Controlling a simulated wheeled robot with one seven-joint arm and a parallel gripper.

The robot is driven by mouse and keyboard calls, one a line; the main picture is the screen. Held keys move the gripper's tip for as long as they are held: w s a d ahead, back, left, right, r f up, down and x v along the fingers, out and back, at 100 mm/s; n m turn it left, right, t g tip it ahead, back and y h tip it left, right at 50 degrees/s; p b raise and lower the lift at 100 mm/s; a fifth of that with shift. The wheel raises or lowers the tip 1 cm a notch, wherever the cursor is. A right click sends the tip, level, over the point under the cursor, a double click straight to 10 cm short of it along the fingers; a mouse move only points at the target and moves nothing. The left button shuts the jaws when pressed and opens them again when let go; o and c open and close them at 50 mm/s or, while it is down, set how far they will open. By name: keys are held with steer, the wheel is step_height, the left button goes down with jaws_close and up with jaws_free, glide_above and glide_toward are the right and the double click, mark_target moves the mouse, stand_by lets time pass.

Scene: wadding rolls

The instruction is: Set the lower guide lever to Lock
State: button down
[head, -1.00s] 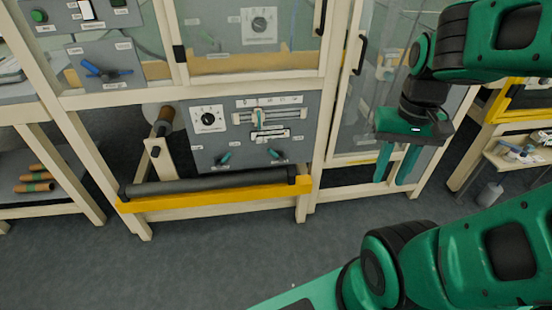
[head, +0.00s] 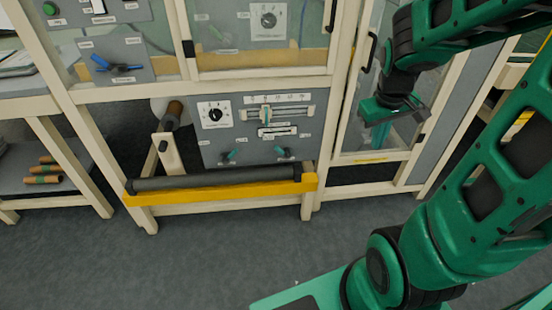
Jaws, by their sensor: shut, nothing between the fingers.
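A grey lower panel (head: 255,128) is set in the cream frame. It carries a black dial (head: 215,114), a slider scale with a teal pointer (head: 266,114), and two small teal levers near its bottom edge. The left lever (head: 231,155) and the right lever (head: 281,152) both sit tilted. Their labels are too small to read, so I cannot tell which is the guide lever or its setting. My gripper (head: 380,132) is shut and empty, to the right of the panel, in front of the glazed door and apart from the levers.
A dark roller (head: 210,181) and a yellow bar (head: 222,192) run across below the panel. An upper panel with a blue lever (head: 104,64) is at the upper left. Brown rolls (head: 42,175) lie on a shelf at left. The floor in front is clear.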

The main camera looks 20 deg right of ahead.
steer(key=w+a+f+n+t, duration=0.1)
steer(key=w+f+n+t, duration=0.1)
steer(key=w+f+n, duration=0.6)
steer(key=w+f+n+t+h, duration=0.1)
steer(key=w+f+n+t, duration=0.2)
steer(key=w, duration=1)
steer(key=w+a+f+n+t, duration=0.15)
steer(key=w+f+n, duration=0.25)
steer(key=w+f, duration=0.5)
steer(key=w+a+f+n+t+y, duration=0.1)
steer(key=w+a+f+n+t, duration=0.45)
steer(key=a+f, duration=0.4)
steer(key=s+a+f+n+t, duration=0.3)
steer(key=a+f+n, duration=0.2)
steer(key=f, duration=0.4)
steer(key=shift+s+f, duration=0.3)
steer(key=shift+s, duration=0.05)
steer(key=shift+w, duration=0.1)
